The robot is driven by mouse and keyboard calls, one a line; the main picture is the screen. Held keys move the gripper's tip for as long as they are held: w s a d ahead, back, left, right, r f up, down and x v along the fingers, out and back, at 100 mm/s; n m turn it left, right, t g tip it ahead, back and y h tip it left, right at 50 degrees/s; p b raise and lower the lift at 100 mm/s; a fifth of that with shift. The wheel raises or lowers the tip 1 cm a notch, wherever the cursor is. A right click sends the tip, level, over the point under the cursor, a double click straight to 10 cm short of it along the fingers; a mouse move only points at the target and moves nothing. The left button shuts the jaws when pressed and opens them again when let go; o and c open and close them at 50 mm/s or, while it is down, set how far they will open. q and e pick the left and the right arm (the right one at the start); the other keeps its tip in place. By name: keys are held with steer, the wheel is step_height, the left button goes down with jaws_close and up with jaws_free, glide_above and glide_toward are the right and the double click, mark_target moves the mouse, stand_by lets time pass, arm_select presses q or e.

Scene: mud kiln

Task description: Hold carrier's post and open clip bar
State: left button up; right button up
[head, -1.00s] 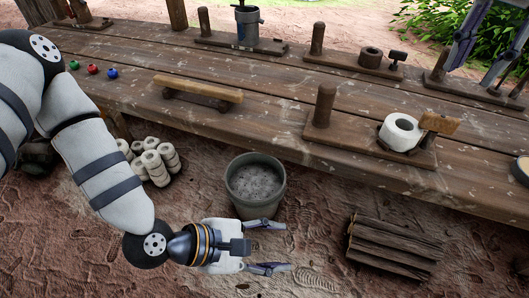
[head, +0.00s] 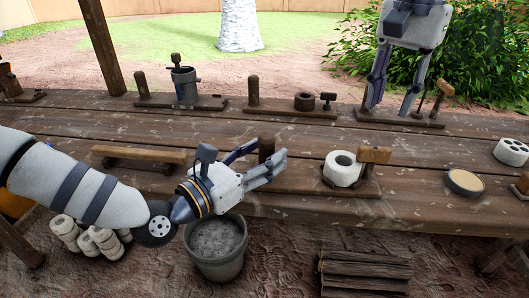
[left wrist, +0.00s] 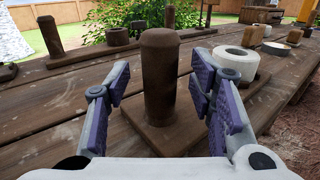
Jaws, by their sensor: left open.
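The near carrier is a dark wooden base (head: 300,182) with a round upright post (head: 266,147), a white ring-shaped piece (head: 343,168) and a light wooden clip bar (head: 375,155) at its right end. My left gripper (head: 272,157) is open at the post. In the left wrist view the post (left wrist: 160,80) stands upright between the spread purple-padded fingers, with gaps on both sides. The white piece (left wrist: 238,63) and clip bar (left wrist: 275,48) show behind the right finger. My right gripper (head: 390,108) is open, fingers down, over a carrier at the back right.
Other carriers stand along the back of the table (head: 225,128). A wooden bar on feet (head: 138,157) lies left of my left gripper. A round tan-topped dish (head: 465,182) and a white holed disc (head: 511,151) are at right. A grey bucket (head: 217,265) stands below.

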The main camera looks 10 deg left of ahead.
arm_select(q)
steer(key=shift+x, duration=0.8)
steer(key=shift+s, duration=0.1)
jaws_close()
